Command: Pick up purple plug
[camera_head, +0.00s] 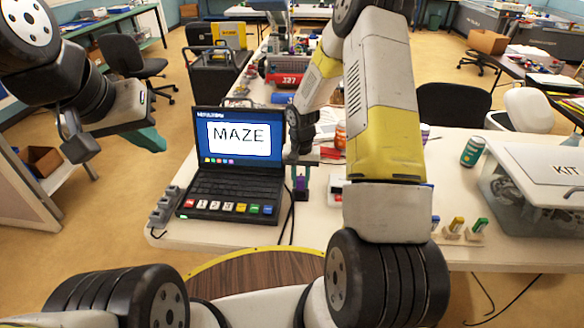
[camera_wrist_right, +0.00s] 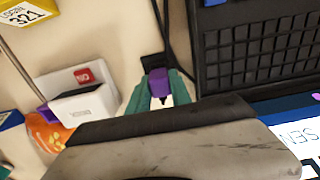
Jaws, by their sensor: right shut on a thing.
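The purple plug (camera_head: 300,183) is beside the right edge of the laptop, at the end of my right arm. It also shows in the right wrist view (camera_wrist_right: 159,80). My right gripper (camera_head: 302,188) is shut on the plug, with a green fingertip on each side of it. In the right wrist view (camera_wrist_right: 158,92) the fingers hide part of the plug. I cannot tell whether it touches the table. My left gripper (camera_head: 148,138) hangs in the air left of the laptop, away from the table. Its teal fingertips show from the side, and I cannot tell whether they are apart.
The laptop (camera_head: 238,150) showing "MAZE" stands close left of the plug. Colored plugs in small holders (camera_head: 467,227) and a clear KIT box (camera_head: 540,205) are on the right. A white device (camera_wrist_right: 85,100) and an orange object (camera_wrist_right: 48,133) lie near my right gripper.

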